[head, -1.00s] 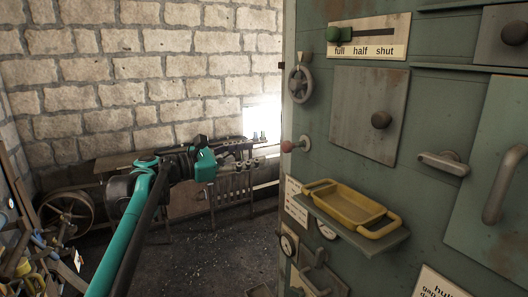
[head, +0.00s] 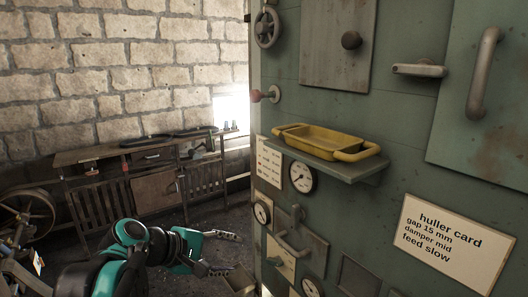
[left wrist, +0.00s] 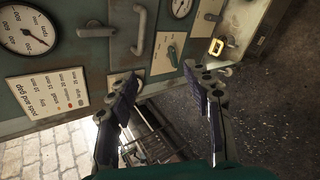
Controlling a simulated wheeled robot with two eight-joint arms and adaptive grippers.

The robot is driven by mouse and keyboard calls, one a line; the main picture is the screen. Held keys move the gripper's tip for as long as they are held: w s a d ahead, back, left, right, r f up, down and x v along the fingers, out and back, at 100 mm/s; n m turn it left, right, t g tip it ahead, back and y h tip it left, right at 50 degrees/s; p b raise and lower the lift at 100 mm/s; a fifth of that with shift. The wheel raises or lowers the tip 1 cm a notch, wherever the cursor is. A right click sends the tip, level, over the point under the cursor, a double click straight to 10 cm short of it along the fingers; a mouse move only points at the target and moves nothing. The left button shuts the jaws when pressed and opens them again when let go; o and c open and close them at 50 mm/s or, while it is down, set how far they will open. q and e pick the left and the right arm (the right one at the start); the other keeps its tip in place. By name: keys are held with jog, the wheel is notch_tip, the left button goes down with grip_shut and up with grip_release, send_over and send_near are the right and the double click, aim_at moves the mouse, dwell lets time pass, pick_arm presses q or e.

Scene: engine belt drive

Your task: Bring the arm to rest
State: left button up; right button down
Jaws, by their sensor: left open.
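My left arm (head: 125,255) comes in from the bottom left of the head view, folded low in front of the bench. Its gripper (head: 226,253) points right toward the lower part of the green machine, with its fingers apart and nothing between them. In the left wrist view the open fingers (left wrist: 164,82) frame empty space, with the machine panel above and at left. The gripper appears apart from the panel. My right gripper is not in view.
The green machine (head: 400,110) fills the right side. Its shelf (head: 345,169) bears a yellow tray (head: 325,140). Gauges (head: 302,177) and handles (head: 292,242) stick out below. A wooden bench (head: 90,153) and spoked wheel (head: 25,214) stand at left.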

pick_arm(q)
jog(key=s+a+f+m+y+b, duration=0.2)
jog(key=s+f+m+b, duration=0.2)
jog(key=f, duration=0.8)
jog(key=s+a+f+m+y+b, duration=0.3)
jog(key=s+f+b, duration=0.3)
jog(key=f, duration=0.6)
jog(key=s+a+f+m+y+b, duration=0.2)
jog(key=s+a+f+m+b, duration=0.1)
jog(key=f, duration=0.9)
jog(key=s+m+b, duration=0.1)
jog(key=s+b, duration=0.1)
jog(key=shift+s+a+f+m+g+y, duration=0.2)
jog(key=shift+s+m+g+y, duration=0.1)
jog(key=shift+s, duration=0.1)
